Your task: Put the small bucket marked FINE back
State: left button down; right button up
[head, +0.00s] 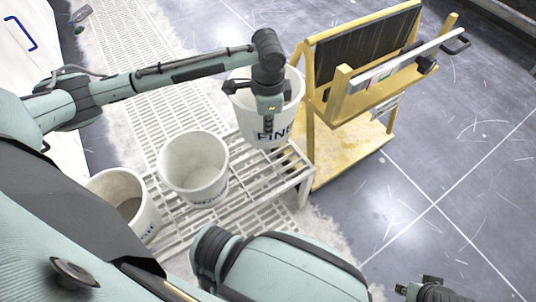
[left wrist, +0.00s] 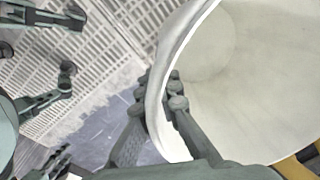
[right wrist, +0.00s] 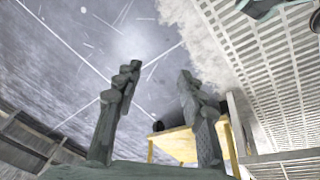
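The white bucket marked FINE (head: 291,105) is at the far right end of the slatted white rack (head: 300,178). It looks upright; I cannot tell whether its base touches the rack. My left gripper (head: 268,106) is at its near rim. In the left wrist view, the fingers (left wrist: 168,92) close on the bucket's wall (left wrist: 245,75), one inside and one outside. My right gripper (head: 428,291) is low at the right in the head view. In the right wrist view its fingers (right wrist: 158,82) are apart with nothing between them.
Two more white buckets stand on the rack: a middle one (head: 194,165) and a nearer one (head: 147,214) with grey contents. Their markings are unclear. A yellow cart (head: 309,95) with a dark panel and a handled bar stands right of the FINE bucket. Tiled floor (head: 450,180) is open at right.

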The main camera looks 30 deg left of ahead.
pick_arm(q)
notch_tip(320, 180, down, 14)
jog(key=a+m+b, duration=0.1)
jog(key=m, duration=0.1)
jog(key=shift+s+a+r+m+b, duration=0.15)
jog(key=shift+s+r+m+b, duration=0.05)
jog(key=shift+s+m+b, duration=0.2)
pick_arm(e)
jog(key=shift+t, duration=0.3)
notch_tip(320, 180, up, 6)
jog(key=shift+w+f, duration=0.1)
jog(key=shift+f, duration=0.1)
pick_arm(q)
jog(key=shift+f, duration=0.1)
pick_arm(e)
jog(key=shift+d, duration=0.1)
pick_arm(q)
jog(key=c, duration=1.7)
grip_release()
jog(key=shift+s, duration=0.1)
pick_arm(e)
jog(key=shift+f, duration=0.3)
